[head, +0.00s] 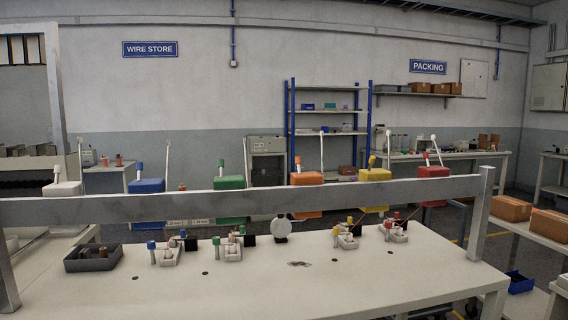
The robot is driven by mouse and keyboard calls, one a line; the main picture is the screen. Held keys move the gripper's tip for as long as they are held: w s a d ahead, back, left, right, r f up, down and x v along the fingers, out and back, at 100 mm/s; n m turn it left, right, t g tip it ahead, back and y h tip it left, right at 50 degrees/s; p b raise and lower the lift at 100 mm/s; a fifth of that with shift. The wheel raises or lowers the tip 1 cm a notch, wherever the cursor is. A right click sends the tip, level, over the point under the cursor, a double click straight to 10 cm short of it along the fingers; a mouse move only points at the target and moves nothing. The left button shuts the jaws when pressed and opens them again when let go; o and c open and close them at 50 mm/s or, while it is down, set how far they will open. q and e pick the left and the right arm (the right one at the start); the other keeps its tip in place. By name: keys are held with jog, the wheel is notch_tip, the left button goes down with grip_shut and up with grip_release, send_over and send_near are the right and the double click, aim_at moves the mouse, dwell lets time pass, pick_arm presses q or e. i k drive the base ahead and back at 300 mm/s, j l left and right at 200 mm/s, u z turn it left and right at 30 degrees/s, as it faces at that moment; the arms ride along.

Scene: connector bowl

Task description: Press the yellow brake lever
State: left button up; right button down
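A yellow box (376,175) shows above and behind a grey metal crossbar (250,199), right of centre. A short upright lever with a yellow tip (372,159) stands at its top left. A taller thin pale rod (388,145) rises at its right side. The box's lower part is partly hidden by the crossbar. Neither of my grippers is in view.
Similar orange (306,179) and red (433,171) boxes flank the yellow one; green, blue and white ones stand further left. The pale bench (330,280) holds small coloured-topped fixtures and a dark tray (93,262). Its front middle is clear.

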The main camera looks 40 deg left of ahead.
aim_at(372, 158)
jog(key=i+u, duration=0.25)
jog(key=u, duration=0.15)
jog(key=i+l+u, duration=0.1)
jog(key=u, duration=0.35)
jog(key=i+l+u, duration=0.25)
jog(key=u, duration=0.15)
jog(key=i+l+u, duration=0.25)
jog(key=u, duration=0.2)
